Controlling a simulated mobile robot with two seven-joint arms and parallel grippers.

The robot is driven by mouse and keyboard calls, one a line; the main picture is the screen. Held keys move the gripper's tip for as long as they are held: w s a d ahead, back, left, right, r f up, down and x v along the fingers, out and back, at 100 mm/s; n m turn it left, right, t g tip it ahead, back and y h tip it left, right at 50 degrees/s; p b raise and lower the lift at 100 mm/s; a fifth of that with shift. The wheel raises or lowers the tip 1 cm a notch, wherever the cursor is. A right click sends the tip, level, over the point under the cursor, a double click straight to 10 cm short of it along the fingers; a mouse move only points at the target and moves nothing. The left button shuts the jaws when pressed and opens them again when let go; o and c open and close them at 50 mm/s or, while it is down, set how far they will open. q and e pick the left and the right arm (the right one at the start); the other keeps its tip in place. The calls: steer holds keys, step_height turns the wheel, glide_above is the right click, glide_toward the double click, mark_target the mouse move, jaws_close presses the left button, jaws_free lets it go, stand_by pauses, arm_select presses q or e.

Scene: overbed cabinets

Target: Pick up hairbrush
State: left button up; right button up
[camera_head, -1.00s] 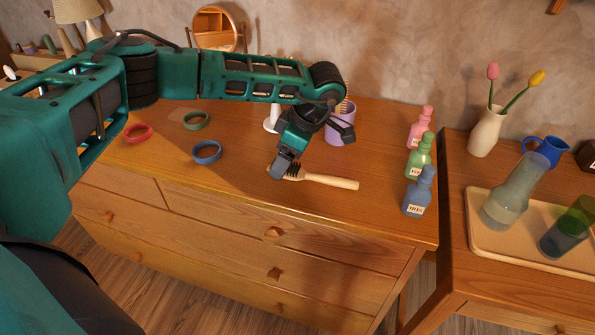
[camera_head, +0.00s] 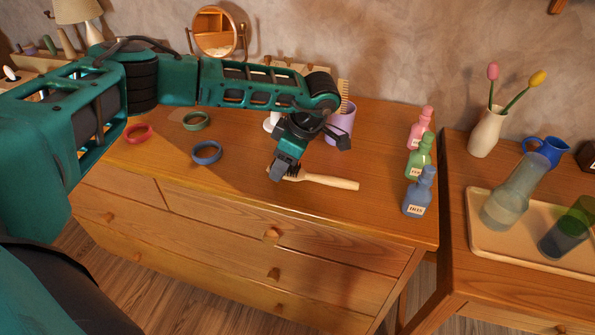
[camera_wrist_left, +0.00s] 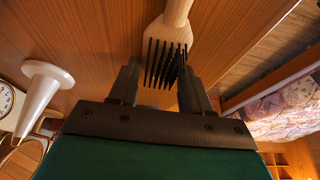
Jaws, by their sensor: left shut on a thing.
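The hairbrush (camera_head: 328,181) has a pale wooden handle and dark bristles. It is at the dresser top's front middle, its handle pointing right in the head view. My left gripper (camera_head: 281,174) is shut on its bristle end. In the left wrist view the hairbrush (camera_wrist_left: 172,38) shows its dark bristles between the two fingers of my left gripper (camera_wrist_left: 163,85). I cannot tell whether the brush is clear of the wood. My right gripper is out of view.
A purple cup (camera_head: 341,122) with a comb stands behind the gripper. Blue (camera_head: 207,153), green (camera_head: 196,121) and red (camera_head: 138,133) rings lie to the left. Pink, green and blue bottles (camera_head: 419,191) stand at the right edge. The wood between brush and bottles is clear.

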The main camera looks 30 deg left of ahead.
arm_select(q)
step_height(320, 180, up, 20)
steer(key=shift+r+p, duration=0.1)
steer(key=shift+p, duration=0.65)
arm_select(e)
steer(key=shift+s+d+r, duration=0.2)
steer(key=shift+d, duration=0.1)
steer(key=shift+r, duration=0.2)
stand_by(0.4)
